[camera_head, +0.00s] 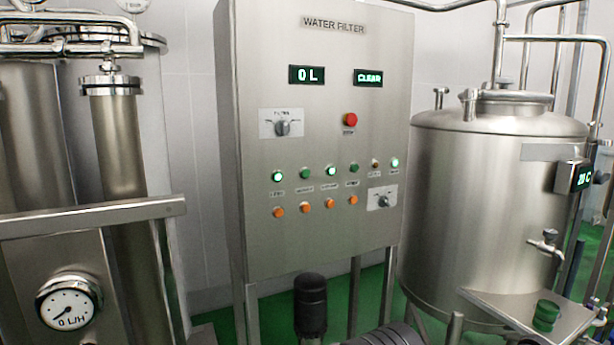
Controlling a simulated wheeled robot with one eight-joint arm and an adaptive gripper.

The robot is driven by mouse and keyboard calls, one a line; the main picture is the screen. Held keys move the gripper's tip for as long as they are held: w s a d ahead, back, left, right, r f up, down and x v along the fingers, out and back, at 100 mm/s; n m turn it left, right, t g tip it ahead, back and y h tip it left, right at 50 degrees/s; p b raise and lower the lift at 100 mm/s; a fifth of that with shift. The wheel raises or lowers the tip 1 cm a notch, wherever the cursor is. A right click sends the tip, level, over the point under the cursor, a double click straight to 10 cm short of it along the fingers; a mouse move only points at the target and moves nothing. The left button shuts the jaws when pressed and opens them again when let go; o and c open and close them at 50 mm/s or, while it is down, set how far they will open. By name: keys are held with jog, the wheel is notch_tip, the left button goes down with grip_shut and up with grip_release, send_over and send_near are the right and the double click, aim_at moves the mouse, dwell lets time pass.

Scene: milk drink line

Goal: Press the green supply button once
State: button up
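The steel control panel (320,120), headed "WATER FILTER", stands upright in the middle of the view. Its upper row has lit green round fittings at the left (278,176), middle (331,170) and right end (395,162). Darker green ones sit between them (305,173) and right of the middle (354,168). The small labels are too blurred to tell which is the supply button. Several orange round fittings (305,208) form a row below. The displays read "0 L" (307,75) and "CLEAR" (368,77). My gripper is not in view.
A red button (350,119) and two rotary switches (282,128) (382,198) are on the panel. A steel tank (480,210) stands right; pipes and a gauge (68,302) stand left. A black cylindrical thing (310,300) stands low in front.

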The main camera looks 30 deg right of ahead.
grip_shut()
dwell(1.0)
